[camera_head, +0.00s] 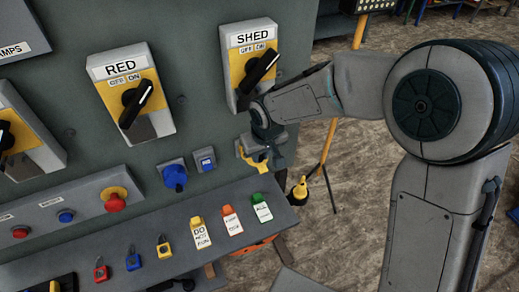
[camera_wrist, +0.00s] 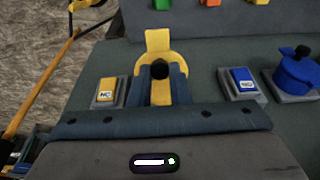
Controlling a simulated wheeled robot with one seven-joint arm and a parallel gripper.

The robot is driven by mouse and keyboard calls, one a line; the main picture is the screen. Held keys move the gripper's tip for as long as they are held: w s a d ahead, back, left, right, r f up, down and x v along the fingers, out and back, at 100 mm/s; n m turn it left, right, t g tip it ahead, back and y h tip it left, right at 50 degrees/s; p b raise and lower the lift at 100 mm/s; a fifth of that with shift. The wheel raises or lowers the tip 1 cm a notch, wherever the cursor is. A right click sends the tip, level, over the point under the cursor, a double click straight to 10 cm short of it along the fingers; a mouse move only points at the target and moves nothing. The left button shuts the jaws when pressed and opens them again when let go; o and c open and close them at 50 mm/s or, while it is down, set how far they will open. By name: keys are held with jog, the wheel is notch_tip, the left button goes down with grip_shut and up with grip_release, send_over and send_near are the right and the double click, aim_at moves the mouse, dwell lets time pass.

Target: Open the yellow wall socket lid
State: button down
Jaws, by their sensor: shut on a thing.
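The yellow wall socket (camera_head: 257,165) is on the grey panel, at the panel's right edge in the head view. It also shows in the wrist view (camera_wrist: 158,40), with a yellow tab, a round yellow body and a small dark round part. My gripper (camera_head: 268,150) is at the socket and covers part of it. In the wrist view the two blue-grey fingers of my gripper (camera_wrist: 161,82) stand on either side of a yellow piece, the socket's lid, and are shut on it. How far the lid is tilted is hard to tell.
The SHED switch box (camera_head: 247,55) is just above my gripper. A sloped shelf (camera_head: 180,264) with colored tags and padlocks juts out below.

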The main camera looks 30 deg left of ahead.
aim_at(264, 171)
jog(key=shift+r, duration=0.1)
dwell(0.5)
jog(key=c, duration=1.3)
grip_release()
jog(key=shift+c, duration=0.2)
jog(key=b+v, duration=0.1)
jog(key=v, duration=1.2)
jog(key=shift+w+r, duration=0.15)
jog(key=shift+r, duration=0.3)
jog(key=shift+a, duration=0.15)
